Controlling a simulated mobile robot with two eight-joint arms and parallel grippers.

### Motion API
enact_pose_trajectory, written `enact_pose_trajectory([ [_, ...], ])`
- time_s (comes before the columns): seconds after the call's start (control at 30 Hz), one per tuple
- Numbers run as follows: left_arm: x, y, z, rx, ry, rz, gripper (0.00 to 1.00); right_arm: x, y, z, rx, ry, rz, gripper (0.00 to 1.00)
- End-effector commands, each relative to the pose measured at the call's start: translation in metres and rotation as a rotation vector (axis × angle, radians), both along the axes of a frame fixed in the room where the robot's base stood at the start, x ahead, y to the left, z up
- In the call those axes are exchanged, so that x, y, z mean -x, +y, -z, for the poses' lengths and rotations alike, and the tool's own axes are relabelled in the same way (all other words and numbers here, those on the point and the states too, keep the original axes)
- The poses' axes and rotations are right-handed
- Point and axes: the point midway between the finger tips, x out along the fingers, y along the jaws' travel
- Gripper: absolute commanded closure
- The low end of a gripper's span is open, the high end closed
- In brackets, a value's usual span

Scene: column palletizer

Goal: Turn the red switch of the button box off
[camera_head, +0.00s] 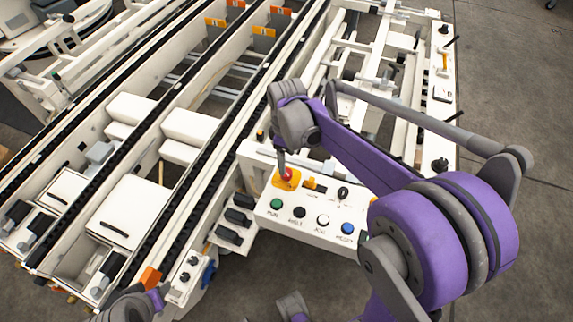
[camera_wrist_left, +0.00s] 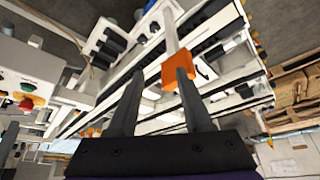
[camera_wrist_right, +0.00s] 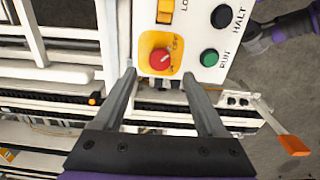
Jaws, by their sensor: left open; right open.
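The white button box (camera_head: 318,232) stands at the centre of the head view. Its red switch (camera_head: 287,174) is a round knob on a yellow plate at the box's upper left corner. My right gripper (camera_head: 281,158) is just above the switch, its fingers mostly hidden by the wrist. In the right wrist view the red switch (camera_wrist_right: 160,59) shows between and just beyond the two spread fingertips, with an OFF label beside it. Whether the fingers touch it cannot be told. My left gripper (camera_wrist_left: 160,76) is open, with an orange-ended lever (camera_wrist_left: 174,68) near its right fingertip.
The box also carries an orange rocker (camera_head: 314,184), a black knob (camera_head: 343,193), and green (camera_head: 278,204), black, white and blue buttons close by. White conveyor rails (camera_head: 215,130) fill the left. The orange lever end (camera_head: 150,277) is at lower left. Bare floor (camera_head: 520,100) lies right.

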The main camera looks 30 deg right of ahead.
Motion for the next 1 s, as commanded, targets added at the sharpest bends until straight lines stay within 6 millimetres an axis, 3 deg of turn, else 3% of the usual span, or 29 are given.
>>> enact_pose_trajectory([
  [0.1,0.0,0.0,-0.003,0.0,-0.001,0.0,0.5,0.0,0.0,-0.024,0.0,0.0,0.0,0.26],
  [0.3,-0.001,0.0,-0.005,0.0,-0.002,0.0,0.5,0.0,0.0,-0.044,0.0,0.0,0.0,0.26],
  [1.0,-0.001,0.0,-0.008,0.0,-0.003,0.0,0.5,0.007,0.004,-0.052,0.002,-0.018,0.024,0.26],
])
